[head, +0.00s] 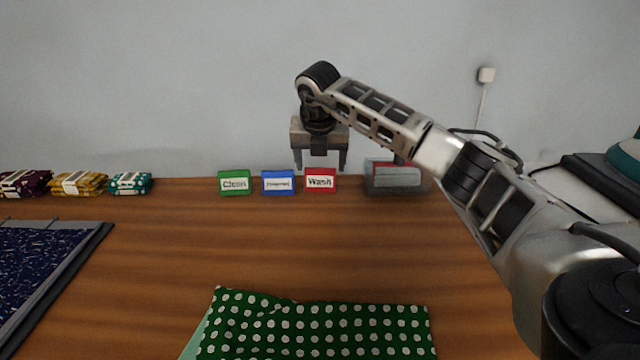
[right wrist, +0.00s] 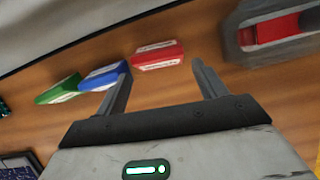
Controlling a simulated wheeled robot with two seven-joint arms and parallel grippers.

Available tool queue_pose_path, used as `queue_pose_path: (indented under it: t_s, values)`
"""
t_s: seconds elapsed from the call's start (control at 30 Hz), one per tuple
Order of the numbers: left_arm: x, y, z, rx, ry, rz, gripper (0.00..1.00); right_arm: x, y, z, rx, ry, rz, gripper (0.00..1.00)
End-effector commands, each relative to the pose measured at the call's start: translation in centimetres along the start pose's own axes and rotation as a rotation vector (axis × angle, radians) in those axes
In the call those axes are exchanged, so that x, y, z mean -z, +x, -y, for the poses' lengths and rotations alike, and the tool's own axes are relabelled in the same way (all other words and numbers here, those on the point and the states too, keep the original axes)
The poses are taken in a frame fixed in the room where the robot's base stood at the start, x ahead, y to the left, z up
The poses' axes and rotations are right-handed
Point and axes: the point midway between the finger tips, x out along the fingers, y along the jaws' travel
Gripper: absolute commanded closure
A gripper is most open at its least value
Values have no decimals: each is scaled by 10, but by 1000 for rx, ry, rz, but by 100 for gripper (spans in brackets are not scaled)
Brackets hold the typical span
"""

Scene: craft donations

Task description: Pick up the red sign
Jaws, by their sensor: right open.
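The red sign (head: 320,180), with a white label reading "Wash", stands upright near the back edge of the table, right of the blue sign. In the right wrist view the red sign (right wrist: 158,55) lies ahead of the fingers, roughly between their tips and apart from them. My right gripper (head: 319,167) is open and empty, above and close to the red sign in the head view; its two fingers also show in the right wrist view (right wrist: 163,70). My left gripper is not in view.
A blue sign (head: 278,183) and a green sign (head: 234,183) stand to the left. A clear container (head: 395,188) with something red inside is to the right. Folded fabric bundles (head: 80,184) sit far left. Green dotted cloth (head: 320,328) lies in front; the middle table is clear.

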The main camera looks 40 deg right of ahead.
Motion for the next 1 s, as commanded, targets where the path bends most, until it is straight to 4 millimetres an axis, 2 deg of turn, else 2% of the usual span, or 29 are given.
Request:
queue_pose_path:
  t_s: [0.17,0.43,0.73,0.77,0.83,0.87,1.0]
  values:
    - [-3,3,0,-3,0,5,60,-2,12,0,1,0,-1,29]
    - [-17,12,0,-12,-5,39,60,-8,51,-2,1,-1,-2,29]
    - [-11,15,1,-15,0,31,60,-9,56,-2,0,-2,0,29]
    - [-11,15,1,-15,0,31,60,-9,56,-2,0,-2,0,32]
    - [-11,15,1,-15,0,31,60,-9,56,-2,0,-2,0,51]
    - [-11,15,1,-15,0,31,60,-9,56,-1,0,-2,0,57]
    - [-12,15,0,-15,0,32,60,-9,56,-1,0,-1,1,57]
